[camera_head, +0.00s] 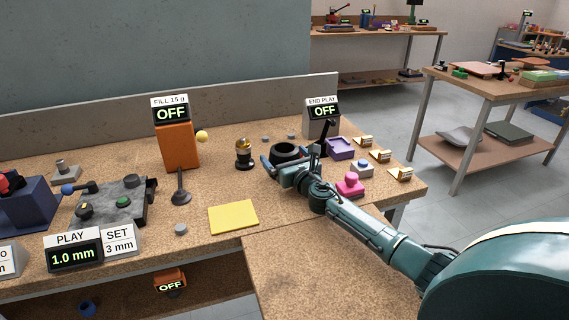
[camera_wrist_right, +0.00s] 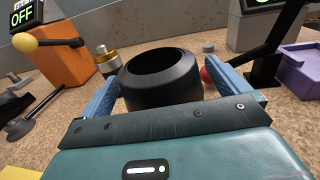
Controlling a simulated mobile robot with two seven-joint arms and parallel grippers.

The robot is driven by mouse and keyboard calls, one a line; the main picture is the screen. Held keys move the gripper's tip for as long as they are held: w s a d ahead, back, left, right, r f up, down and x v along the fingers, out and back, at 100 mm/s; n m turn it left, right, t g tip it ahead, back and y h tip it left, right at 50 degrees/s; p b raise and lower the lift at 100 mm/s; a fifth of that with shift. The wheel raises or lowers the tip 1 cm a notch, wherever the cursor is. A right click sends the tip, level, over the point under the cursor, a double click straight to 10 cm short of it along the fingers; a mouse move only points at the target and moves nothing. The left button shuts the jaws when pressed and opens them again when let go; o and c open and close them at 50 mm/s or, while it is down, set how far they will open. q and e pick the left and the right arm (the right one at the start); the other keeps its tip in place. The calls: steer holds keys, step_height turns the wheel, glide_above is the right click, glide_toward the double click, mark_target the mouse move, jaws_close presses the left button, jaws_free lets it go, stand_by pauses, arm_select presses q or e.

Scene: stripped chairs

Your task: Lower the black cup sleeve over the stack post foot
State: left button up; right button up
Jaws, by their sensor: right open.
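The black cup sleeve (camera_head: 287,149) is a wide, hollow black ring near the back of the wooden bench. It also shows in the right wrist view (camera_wrist_right: 165,88), upright with its open top facing up. My right gripper (camera_head: 283,163) is open. In the right wrist view its blue fingers (camera_wrist_right: 168,80) stand on either side of the sleeve, with a visible gap at the right finger. A short brass-and-black post (camera_head: 243,154) stands left of the sleeve and may be the stack post; its foot is not clearly distinguishable. My left gripper is not in view.
An orange FILL box (camera_head: 178,147) with a yellow-knobbed lever stands left of the post. The END PLAY box (camera_head: 321,122), its black lever and a purple tray (camera_head: 340,148) stand right of the sleeve.

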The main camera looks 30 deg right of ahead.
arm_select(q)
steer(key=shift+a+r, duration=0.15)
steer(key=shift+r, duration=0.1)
arm_select(e)
steer(key=shift+w, duration=0.45)
